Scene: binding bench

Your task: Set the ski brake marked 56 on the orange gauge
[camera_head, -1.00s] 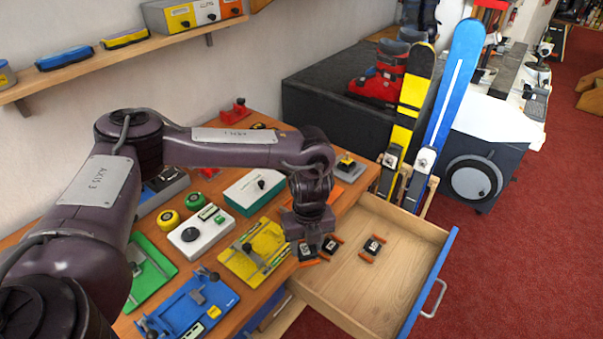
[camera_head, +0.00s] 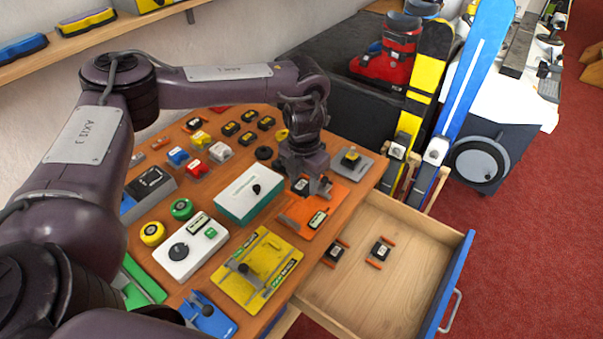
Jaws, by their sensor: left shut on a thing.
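The orange gauge (camera_head: 296,219) lies flat on the bench near its front right edge, partly hidden by my left gripper. My left gripper (camera_head: 312,187) is shut on a small dark ski brake (camera_head: 301,184) with a pale mark; I cannot read the mark. It is over the back part of the orange gauge; I cannot tell whether the brake touches it. Two more black ski brakes with orange ends, one at the left (camera_head: 335,253) and one at the right (camera_head: 380,251), lie in the open drawer. My right gripper is not in view.
The open wooden drawer (camera_head: 400,292) juts out at the right. A yellow gauge (camera_head: 232,284), a white-and-teal box (camera_head: 243,197) and a white device with a black dial (camera_head: 203,236) stand left of the orange gauge. Skis (camera_head: 463,95) lean behind the drawer.

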